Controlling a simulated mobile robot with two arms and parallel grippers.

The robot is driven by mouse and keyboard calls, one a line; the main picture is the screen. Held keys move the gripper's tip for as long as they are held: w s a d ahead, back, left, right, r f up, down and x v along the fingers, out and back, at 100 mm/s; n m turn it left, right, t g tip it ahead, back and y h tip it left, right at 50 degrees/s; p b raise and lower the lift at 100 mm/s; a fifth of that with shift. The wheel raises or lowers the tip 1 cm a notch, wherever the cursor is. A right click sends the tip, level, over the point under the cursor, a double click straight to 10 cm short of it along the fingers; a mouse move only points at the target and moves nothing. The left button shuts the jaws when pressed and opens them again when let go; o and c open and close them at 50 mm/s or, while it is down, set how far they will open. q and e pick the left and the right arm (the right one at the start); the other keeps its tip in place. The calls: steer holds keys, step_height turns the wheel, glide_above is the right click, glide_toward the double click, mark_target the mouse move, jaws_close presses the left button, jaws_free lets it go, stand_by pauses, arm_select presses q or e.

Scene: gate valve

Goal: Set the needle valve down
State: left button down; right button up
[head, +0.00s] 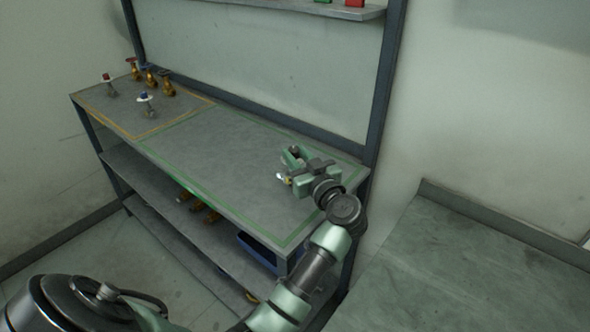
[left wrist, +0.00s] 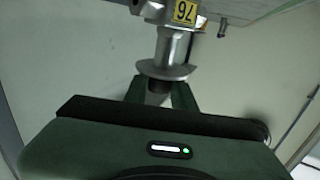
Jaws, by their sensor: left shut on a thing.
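My left gripper (head: 288,170) is shut on the needle valve, over the right part of the workbench (head: 225,155). In the head view, only a small bright and yellowish bit of the needle valve (head: 281,177) shows beside the fingers. In the left wrist view, the silver needle valve (left wrist: 172,48) sticks out from between the fingers (left wrist: 160,92), with a round flange near them and a yellow number tag at its far end. A grey surface shows close to that end; I cannot tell whether they touch. My right gripper is not in view.
The green-outlined area is otherwise clear. Brass parts (head: 197,205) and a blue bin (head: 257,250) sit on the shelf below. A frame post (head: 387,85) stands behind.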

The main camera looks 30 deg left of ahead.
arm_select(q)
steer(key=shift+f, duration=2.2)
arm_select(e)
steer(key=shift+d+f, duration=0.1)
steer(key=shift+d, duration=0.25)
arm_select(q)
steer(key=shift+f, duration=0.1)
steer(key=c, duration=1.2)
jaws_free()
steer(key=shift+f, duration=0.1)
steer(key=shift+o, duration=0.2)
